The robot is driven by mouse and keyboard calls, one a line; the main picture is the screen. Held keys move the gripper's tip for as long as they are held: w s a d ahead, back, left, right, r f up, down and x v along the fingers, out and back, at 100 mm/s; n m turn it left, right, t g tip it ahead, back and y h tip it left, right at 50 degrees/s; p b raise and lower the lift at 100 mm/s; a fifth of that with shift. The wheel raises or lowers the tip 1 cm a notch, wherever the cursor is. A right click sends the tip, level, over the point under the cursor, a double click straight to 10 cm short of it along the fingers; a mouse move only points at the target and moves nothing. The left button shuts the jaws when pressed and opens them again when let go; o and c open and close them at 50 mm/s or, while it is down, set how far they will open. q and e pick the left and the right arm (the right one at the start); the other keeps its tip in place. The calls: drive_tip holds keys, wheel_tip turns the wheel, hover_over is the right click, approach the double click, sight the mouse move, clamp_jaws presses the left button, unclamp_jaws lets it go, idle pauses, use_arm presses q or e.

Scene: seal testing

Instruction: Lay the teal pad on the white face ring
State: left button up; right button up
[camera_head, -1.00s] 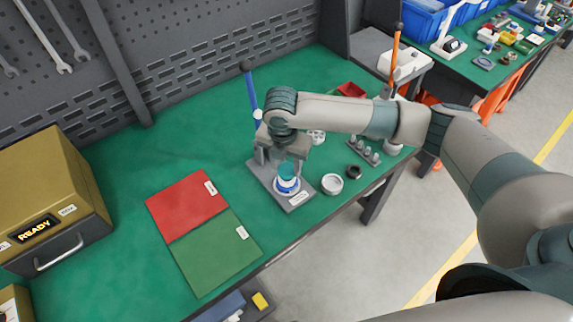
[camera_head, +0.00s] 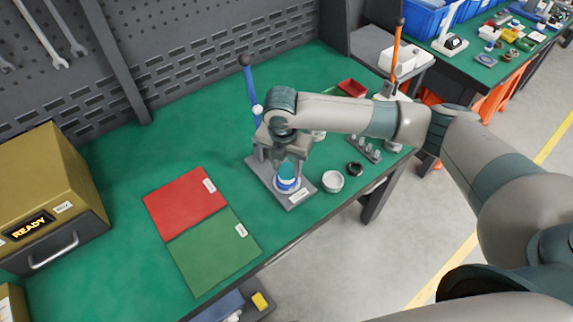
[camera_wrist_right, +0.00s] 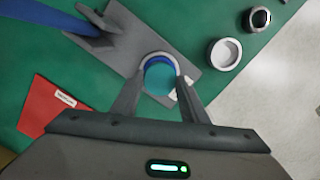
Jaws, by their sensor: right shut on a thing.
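The teal pad (camera_head: 287,170) is a small round disc between the fingers of my right gripper (camera_head: 287,166). In the right wrist view the teal pad (camera_wrist_right: 161,82) shows between the two fingertips, with a blue band and a white rim around its far side. The white face ring (camera_head: 287,188) shows below the pad, with a blue part, on the grey base plate (camera_head: 262,172) of a press with a blue lever. The pad is right over the ring; whether they touch I cannot tell. My left gripper is not in view.
A white cup (camera_head: 332,181) and a black ring (camera_head: 355,169) stand right of the base plate. The blue lever (camera_head: 250,90) rises behind my gripper. A red mat (camera_head: 185,205) and a green mat (camera_head: 215,252) lie to the left. A gold box (camera_head: 50,190) is far left.

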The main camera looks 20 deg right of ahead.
drive_tip(key=shift+f+p, duration=0.15)
drive_tip(key=shift+p, duration=0.2)
idle(0.7)
drive_tip(key=o, duration=1.1)
drive_tip(key=shift+r+p, duration=3.05)
drive_tip(key=shift+s+a+f, duration=0.1)
